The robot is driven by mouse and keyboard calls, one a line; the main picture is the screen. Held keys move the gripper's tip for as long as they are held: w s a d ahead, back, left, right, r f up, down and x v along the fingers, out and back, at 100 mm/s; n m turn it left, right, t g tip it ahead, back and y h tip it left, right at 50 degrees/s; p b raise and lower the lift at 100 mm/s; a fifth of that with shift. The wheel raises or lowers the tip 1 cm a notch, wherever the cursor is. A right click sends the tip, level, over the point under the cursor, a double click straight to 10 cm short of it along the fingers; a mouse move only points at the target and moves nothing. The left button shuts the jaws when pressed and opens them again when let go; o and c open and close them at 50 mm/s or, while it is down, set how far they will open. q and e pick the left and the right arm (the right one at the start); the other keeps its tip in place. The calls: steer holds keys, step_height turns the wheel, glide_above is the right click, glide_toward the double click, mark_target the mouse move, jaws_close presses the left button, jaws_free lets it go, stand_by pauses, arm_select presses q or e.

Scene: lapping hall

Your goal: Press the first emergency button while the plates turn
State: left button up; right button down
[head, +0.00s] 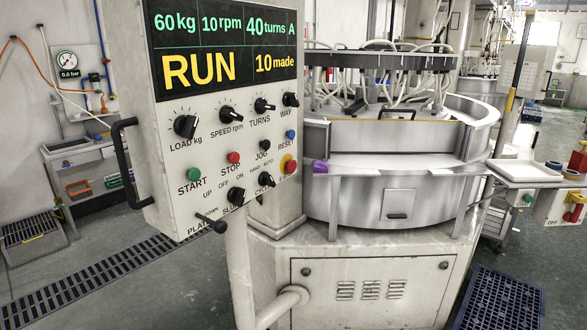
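The control panel (222,120) stands at the left centre, its display (222,45) reading RUN, 60 kg, 10 rpm, 40 turns A and 10 made. A red emergency button with a yellow surround (289,165) sits at the panel's lower right; its label is only partly readable. The lapping machine (390,190) is behind, with a hose-covered upper plate assembly (385,62) above a round basin. One picture cannot show whether the plates turn. A red button also shows on a box (578,162) at the far right. Neither gripper is in view.
The panel also carries a green START button (193,174), a red STOP button (233,158) and several black knobs. A black handle (125,160) sticks out at its left. A white tray (525,172) juts out at right.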

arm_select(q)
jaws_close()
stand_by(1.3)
